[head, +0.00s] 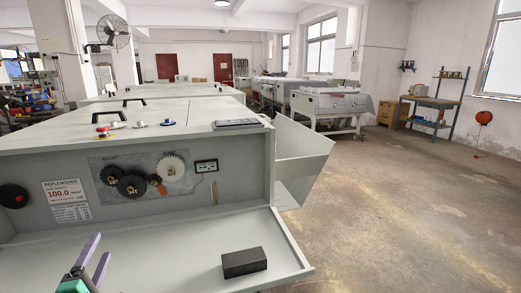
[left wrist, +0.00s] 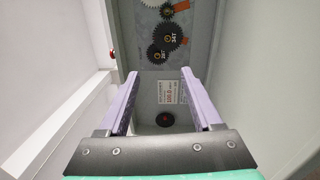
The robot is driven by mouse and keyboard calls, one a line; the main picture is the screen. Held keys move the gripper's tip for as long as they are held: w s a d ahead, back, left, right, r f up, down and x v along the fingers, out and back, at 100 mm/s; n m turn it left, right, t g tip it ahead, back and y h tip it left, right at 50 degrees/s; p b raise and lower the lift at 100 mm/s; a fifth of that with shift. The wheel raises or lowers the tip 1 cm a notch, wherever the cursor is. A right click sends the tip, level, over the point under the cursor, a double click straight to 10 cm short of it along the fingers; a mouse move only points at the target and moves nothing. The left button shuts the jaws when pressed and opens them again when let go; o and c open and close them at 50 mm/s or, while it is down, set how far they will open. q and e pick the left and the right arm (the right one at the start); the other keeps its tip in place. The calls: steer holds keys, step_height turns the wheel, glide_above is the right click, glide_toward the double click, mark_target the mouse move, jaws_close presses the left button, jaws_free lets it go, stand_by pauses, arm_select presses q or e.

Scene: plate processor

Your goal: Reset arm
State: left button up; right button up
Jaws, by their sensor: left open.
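My left gripper (head: 93,262) is at the lower left of the head view, above the left part of the machine's open tray (head: 170,255). It is open, with nothing between its two purple fingers. In the left wrist view the open fingers (left wrist: 158,100) point at the front panel with its gears and black knob. The plate processor (head: 235,160) fills the left half of the head view. My right gripper is not in view.
A dark block (head: 244,262) lies on the tray, right of my left gripper. Dark gears (head: 130,186) and a white gear (head: 172,168) sit on the front panel. A black knob (head: 13,196) is at far left. A side panel (head: 300,155) sticks out right. The floor (head: 400,220) beyond is clear.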

arm_select(q)
steer(key=s+d+r+n+t+y, duration=0.25)
steer(key=r+n, duration=0.65)
steer(key=n, duration=0.6)
steer(key=s+a+f+n+g+y, duration=0.1)
steer(key=s+a+f+n+g, duration=0.2)
steer(key=f+n, duration=0.65)
steer(key=s+a+f+n+g+y, duration=0.15)
steer(key=f+n+g, duration=0.35)
steer(key=n, duration=1)
steer(key=s+d+f+n+g+h, duration=0.4)
steer(key=s+d+f+h, duration=0.15)
steer(key=d+f, duration=0.3)
steer(key=s+d+f+n+g+h, duration=0.4)
steer(key=d+f+h, duration=0.2)
steer(key=d+f, duration=0.3)
step_height(320, 180, down, 10)
steer(key=w+d+g+p, duration=0.1)
steer(key=p, duration=0.2)
steer(key=s+a+f+g+p, duration=0.2)
steer(key=s+f+p, duration=0.4)
steer(key=s+f, duration=1.1)
steer(key=shift+s+a+f, duration=0.35)
steer(key=shift+s+a, duration=0.2)
steer(key=shift+s, duration=0.7)
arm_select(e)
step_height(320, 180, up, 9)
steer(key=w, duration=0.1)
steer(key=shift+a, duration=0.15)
